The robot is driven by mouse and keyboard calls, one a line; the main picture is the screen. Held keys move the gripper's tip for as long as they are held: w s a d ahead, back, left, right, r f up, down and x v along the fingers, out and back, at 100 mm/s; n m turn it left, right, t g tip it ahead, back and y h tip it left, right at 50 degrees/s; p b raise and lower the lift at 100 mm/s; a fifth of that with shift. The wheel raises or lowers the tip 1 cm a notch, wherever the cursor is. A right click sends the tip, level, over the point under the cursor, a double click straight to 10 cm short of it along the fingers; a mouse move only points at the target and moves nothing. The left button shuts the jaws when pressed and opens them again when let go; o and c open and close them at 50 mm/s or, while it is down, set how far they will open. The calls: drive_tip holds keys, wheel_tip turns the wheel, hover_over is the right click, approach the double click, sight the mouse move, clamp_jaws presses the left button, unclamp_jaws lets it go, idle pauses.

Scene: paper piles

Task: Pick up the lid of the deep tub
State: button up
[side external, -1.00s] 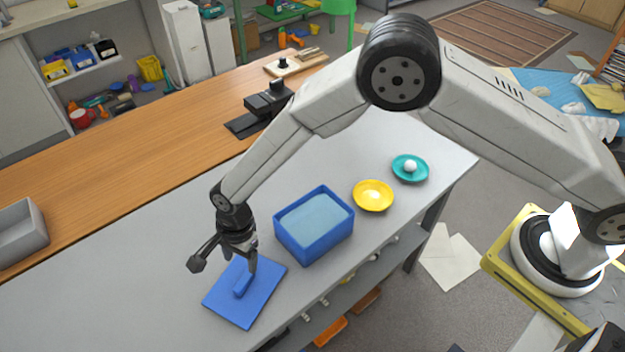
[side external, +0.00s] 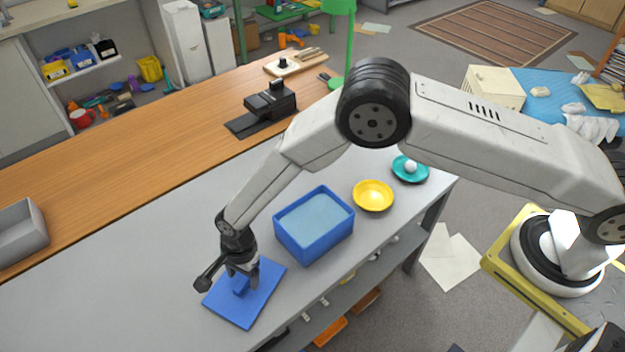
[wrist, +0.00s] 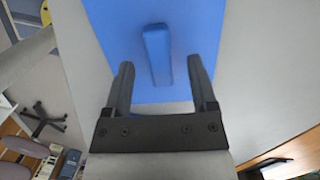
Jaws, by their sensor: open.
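The deep tub (side external: 313,241) is blue with a light blue fill, and it stands uncovered on the grey table. A flat blue lid (side external: 242,308) with a raised bar handle (wrist: 158,54) lies on the table to the left of the tub. My gripper (side external: 246,284) is over the lid, pointing down at the handle. In the wrist view, my gripper (wrist: 161,85) is open, its two fingers apart. The handle shows between and ahead of the fingers, with gaps on both sides. I cannot tell the exact height of the fingertips above the lid.
A grey bin (side external: 20,236) is at the far left. The table left of the lid is clear.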

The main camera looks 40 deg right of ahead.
drive_tip(key=shift+f, duration=0.65)
clamp_jaws()
